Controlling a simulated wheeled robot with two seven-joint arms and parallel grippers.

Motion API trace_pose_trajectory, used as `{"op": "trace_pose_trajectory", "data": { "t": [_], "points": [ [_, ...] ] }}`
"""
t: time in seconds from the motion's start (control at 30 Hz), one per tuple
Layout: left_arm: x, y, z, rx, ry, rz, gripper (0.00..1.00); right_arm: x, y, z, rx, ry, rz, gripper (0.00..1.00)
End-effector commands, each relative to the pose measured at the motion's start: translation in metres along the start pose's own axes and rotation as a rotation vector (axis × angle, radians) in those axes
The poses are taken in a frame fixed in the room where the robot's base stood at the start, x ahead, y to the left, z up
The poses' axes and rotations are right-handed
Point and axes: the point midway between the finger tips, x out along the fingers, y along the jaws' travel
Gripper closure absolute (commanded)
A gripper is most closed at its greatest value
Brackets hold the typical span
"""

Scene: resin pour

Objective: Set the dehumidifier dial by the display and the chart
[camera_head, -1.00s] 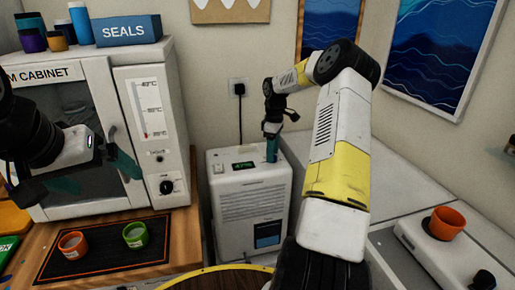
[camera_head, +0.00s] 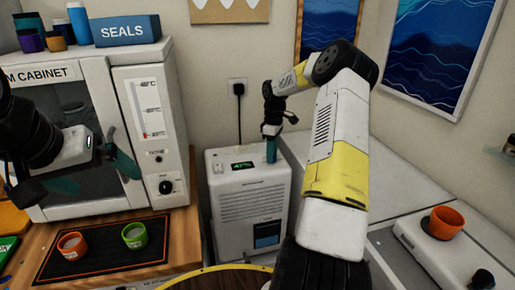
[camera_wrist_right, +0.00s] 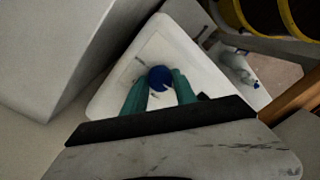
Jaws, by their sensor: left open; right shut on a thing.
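The white dehumidifier (camera_head: 251,205) stands on the floor between the cabinet bench and the right-hand counter. Its top has a small display (camera_head: 243,165) with green digits, too small to read surely. My right gripper (camera_head: 271,150) reaches down to the right part of its top. In the right wrist view its teal fingers (camera_wrist_right: 160,92) are shut on a round blue dial (camera_wrist_right: 160,77). The dial is hidden in the head view. My left gripper (camera_head: 98,165) is open and empty in front of the cabinet door. The chart cannot be told apart in view.
The cabinet (camera_head: 95,130) with a thermometer scale and knob stands at left. An orange cup (camera_head: 71,246) and a green cup (camera_head: 135,236) sit on a dark mat (camera_head: 105,253). Another orange cup (camera_head: 446,222) stands on a white device at right.

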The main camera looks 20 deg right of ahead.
Motion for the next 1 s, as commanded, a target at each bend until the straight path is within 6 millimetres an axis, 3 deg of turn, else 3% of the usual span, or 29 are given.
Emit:
{"op": "trace_pose_trajectory", "data": {
  "t": [0.27,1.0],
  "points": [
    [0.0,0.0,0.0,0.0,0.0,0.0,0.0,-0.0015,0.0005,0.0,0.164,0.011,0.004,1.0],
    [0.0,0.0,0.0,0.0,0.0,0.0,0.0,-0.0014,0.0001,0.0013,0.817,0.055,0.003,1.0]
  ]
}}
